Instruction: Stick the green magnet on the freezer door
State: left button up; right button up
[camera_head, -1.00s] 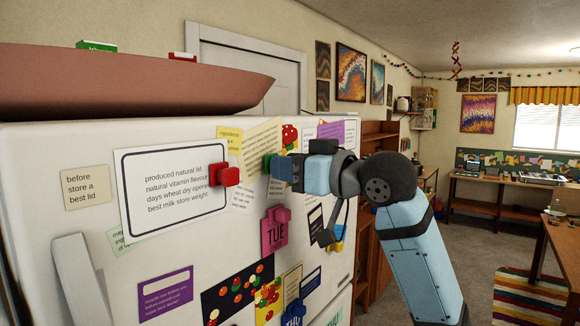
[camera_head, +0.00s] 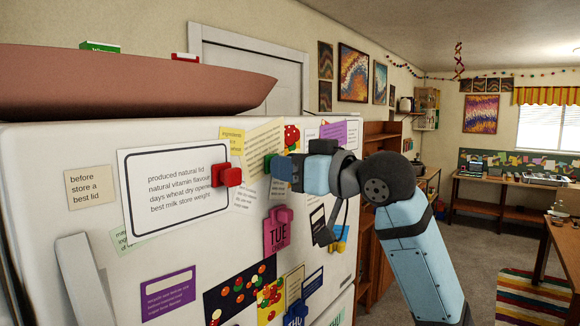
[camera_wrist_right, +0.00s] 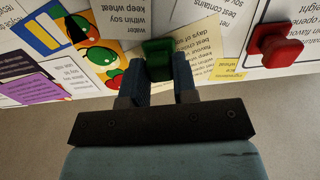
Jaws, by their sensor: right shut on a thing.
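The green magnet (camera_wrist_right: 158,58) sits between the two fingers of my right gripper (camera_wrist_right: 160,82) in the right wrist view. In the head view the green magnet (camera_head: 269,164) shows as a small green piece at the tip of my right gripper (camera_head: 282,168). My right gripper is shut on it, close to the papers on the white freezer door (camera_head: 85,226). I cannot tell whether the magnet touches the door. My left gripper is not in view.
A red magnet (camera_head: 229,175) holds a large note (camera_head: 150,205) left of my right gripper. A pink magnet (camera_head: 281,215) and several papers are below. A brown bowl (camera_head: 130,85) stands on top. A pale handle (camera_head: 82,280) sticks out at lower left.

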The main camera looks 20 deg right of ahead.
jog(key=o, duration=0.8)
jog(key=shift+w+a, duration=0.1)
jog(key=shift+o, duration=0.2)
jog(key=v, duration=0.7)
